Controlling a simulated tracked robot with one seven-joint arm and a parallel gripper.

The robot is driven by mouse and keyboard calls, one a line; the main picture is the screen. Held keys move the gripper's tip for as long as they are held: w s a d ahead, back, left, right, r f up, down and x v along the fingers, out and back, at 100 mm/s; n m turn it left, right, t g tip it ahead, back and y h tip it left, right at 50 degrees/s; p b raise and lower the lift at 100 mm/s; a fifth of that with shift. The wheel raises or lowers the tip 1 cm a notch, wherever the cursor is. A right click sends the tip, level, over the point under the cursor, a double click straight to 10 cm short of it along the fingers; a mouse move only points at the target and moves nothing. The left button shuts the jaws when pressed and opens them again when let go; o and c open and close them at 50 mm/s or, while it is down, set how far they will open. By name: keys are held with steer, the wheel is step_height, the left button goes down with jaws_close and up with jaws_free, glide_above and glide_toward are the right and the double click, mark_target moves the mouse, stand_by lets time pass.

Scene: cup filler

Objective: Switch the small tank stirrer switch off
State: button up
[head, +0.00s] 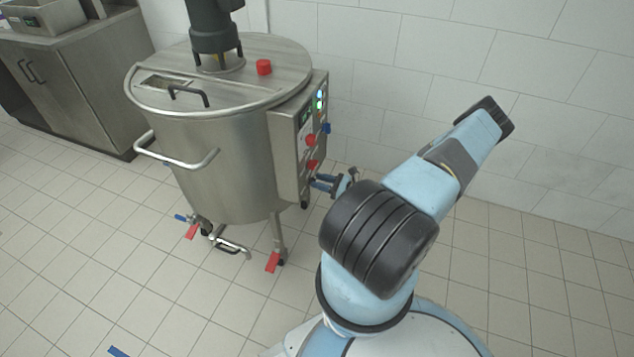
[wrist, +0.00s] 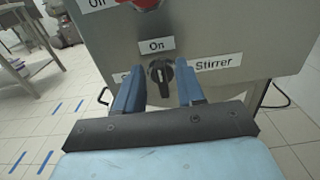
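The stirrer switch (wrist: 160,76) is a black rotary knob on a steel panel in the wrist view. My gripper (wrist: 158,84) is open, with one blue finger on each side of the knob and visible gaps between. In the head view my gripper (head: 324,183) is at the lower part of the control box (head: 291,150) on the steel tank (head: 225,150); the knob is hidden there.
Red knobs (head: 311,140) and lit buttons (head: 320,98) sit higher on the box. A red control (wrist: 140,3) is just above in the wrist view. A steel cabinet (head: 80,85) stands at the left. Tiled floor (head: 540,270) is clear at the right, before the wall.

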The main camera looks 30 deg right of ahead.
steer(key=shift+w+a, duration=0.35)
steer(key=shift+w, duration=0.05)
steer(key=shift+c, duration=0.4)
jaws_close()
steer(key=shift+a, duration=0.1)
